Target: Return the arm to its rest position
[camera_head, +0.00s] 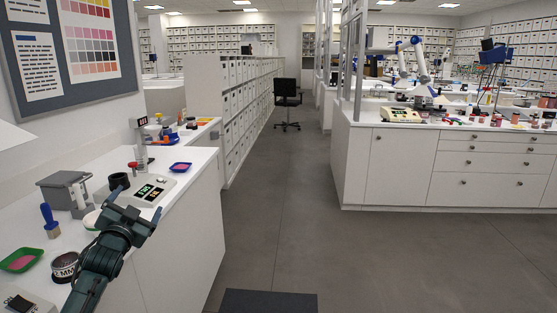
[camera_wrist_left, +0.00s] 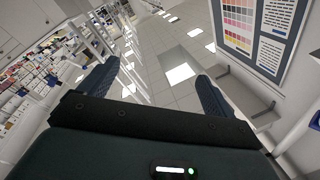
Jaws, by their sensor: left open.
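My left arm (camera_head: 98,262) comes in at the lower left of the head view and reaches up over the left bench. My left gripper (camera_head: 136,202) is open and empty, with its fingers spread upward in front of the bench's devices. In the left wrist view the gripper (camera_wrist_left: 155,82) shows two dark fingers wide apart with nothing between them. Beyond them are the ceiling and the wall chart (camera_wrist_left: 252,28), so the gripper points upward. My right gripper is in neither view.
The aisle floor (camera_head: 290,185) is clear up to a chair (camera_head: 287,100).

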